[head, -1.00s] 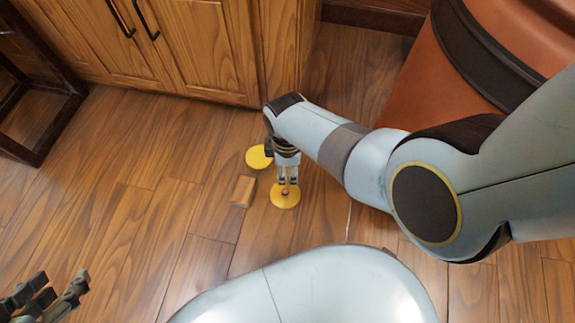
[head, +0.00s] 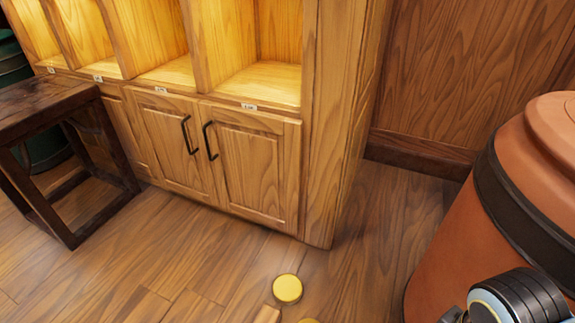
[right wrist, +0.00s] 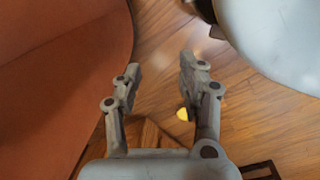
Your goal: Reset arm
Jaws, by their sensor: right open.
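My right gripper (right wrist: 158,72) is open, with nothing between its fingers in the right wrist view. In the head view only a part of my right arm (head: 515,302) shows at the lower right corner, and its fingers are out of frame. My left gripper is not in view. A round yellow tea cake (head: 288,289) lies on the floor in the head view. A second yellow piece (head: 308,321) is cut off by the bottom edge. A small yellow patch (right wrist: 183,114) shows beyond the right finger in the right wrist view.
A wooden cabinet (head: 250,172) with open, lit shelves stands behind the cakes. A dark wooden stand (head: 62,110) is at the left. A large terracotta jar (head: 470,225) stands at the right. Floor at the lower left is clear.

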